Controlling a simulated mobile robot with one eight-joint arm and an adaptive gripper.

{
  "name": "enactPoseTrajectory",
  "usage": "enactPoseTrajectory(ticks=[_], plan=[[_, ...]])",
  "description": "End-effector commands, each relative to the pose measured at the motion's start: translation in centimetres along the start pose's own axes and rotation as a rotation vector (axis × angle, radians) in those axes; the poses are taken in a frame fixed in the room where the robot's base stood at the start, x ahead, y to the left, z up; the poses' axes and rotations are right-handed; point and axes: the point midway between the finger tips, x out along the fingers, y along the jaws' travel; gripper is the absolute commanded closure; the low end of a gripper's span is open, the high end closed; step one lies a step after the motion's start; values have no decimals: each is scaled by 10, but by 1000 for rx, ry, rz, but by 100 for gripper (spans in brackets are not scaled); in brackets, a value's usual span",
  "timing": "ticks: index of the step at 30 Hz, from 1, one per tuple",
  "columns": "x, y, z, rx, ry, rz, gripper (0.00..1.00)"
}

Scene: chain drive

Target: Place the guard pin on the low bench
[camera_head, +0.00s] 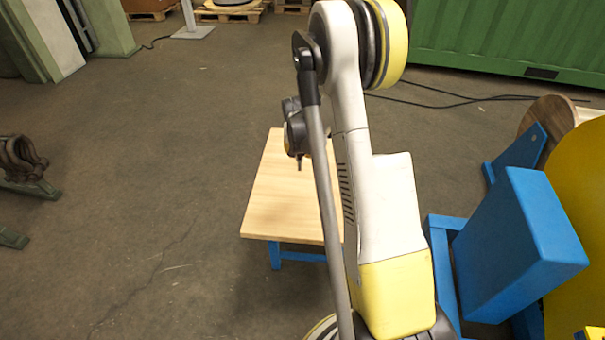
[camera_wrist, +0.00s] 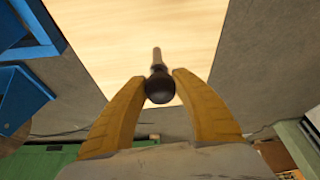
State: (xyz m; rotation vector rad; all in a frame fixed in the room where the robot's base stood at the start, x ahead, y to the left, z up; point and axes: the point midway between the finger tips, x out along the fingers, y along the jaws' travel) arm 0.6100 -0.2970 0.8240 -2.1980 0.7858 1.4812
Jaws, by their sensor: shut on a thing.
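The low bench (camera_head: 284,206) has a pale wooden top and blue legs, and stands on the floor behind my arm. Its top also shows in the wrist view (camera_wrist: 105,45). My gripper (camera_wrist: 158,84) is shut on the guard pin (camera_wrist: 159,90), a dark round-headed pin with a thin grey shank, seen between the two yellow fingers. In the head view my gripper (camera_head: 299,163) is small and sits over the bench top. Whether the pin touches the wood cannot be told. My arm hides the bench's right part.
A blue frame with a blue box (camera_head: 521,232) and a yellow panel (camera_head: 580,215) stands right of the bench. A green container (camera_head: 510,40) is at the back right, with cables on the floor before it.

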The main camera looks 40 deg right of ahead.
Motion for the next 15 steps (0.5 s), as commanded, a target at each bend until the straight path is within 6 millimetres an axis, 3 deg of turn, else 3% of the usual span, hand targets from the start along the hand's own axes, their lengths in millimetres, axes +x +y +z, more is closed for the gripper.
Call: enactPoseTrajectory(ticks=[3,9,15], plan=[[28,52,-30,116,1,48,100],[62,122,-58,262,4,107,100],[77,155,-67,328,6,135,100]])
